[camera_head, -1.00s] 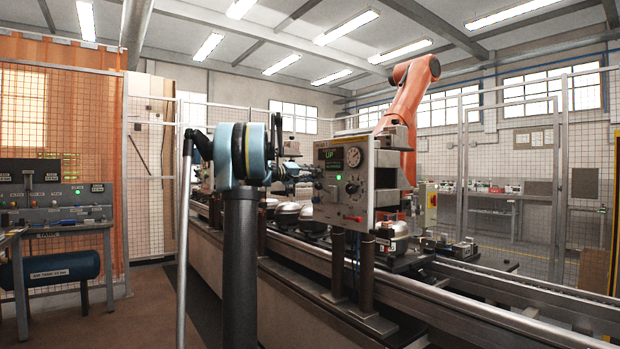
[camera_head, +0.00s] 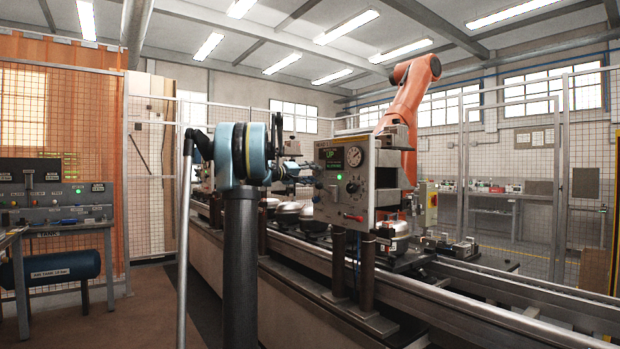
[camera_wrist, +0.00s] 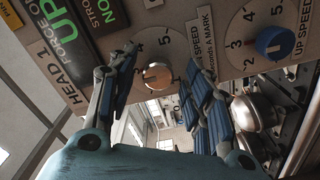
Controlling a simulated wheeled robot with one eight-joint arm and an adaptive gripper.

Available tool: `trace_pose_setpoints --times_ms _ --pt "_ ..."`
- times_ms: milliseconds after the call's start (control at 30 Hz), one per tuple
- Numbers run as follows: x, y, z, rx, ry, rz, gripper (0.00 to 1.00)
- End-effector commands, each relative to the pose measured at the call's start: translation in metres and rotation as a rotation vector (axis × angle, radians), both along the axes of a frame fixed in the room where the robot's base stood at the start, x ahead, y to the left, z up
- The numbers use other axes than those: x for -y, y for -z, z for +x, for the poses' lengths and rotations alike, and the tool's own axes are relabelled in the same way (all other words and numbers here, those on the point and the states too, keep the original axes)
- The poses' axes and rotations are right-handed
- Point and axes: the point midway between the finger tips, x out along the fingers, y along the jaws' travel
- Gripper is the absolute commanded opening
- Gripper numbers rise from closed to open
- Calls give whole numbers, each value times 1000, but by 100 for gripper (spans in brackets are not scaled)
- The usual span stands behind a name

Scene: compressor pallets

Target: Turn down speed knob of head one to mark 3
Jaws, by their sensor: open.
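The control panel (camera_head: 335,200) marked HEAD 1 stands on posts in the head view, and its face fills the top of the wrist view (camera_wrist: 75,50). A round copper-coloured knob (camera_wrist: 157,77) sits on a dial beside a partly covered label ending "N SPEED". Numbers 4 and 5 show on this dial; the left finger covers part of it. I cannot tell the knob's exact mark. My gripper (camera_wrist: 161,60) is open, its blue-padded fingers on either side of the knob. Contact is not clear. In the head view my gripper (camera_head: 304,178) is small at the panel's left edge.
A blue knob (camera_wrist: 273,42) labelled UP SPEED is right of my right finger. A lit green screen (camera_wrist: 60,22) is at upper left. A gauge (camera_head: 353,156) and red handle (camera_head: 353,216) are on the panel.

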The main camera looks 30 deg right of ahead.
Motion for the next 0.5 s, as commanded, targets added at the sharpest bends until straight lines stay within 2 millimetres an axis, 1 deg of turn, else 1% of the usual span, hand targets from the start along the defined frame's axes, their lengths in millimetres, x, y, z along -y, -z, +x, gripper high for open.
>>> trace_pose_setpoints --times_ms 167,267,500 --pt "-12 0 -1 0 0 0 46" --pt "-28 0 -1 0 -2 0 46" --pt "-74 1 -4 -1 -4 0 46"
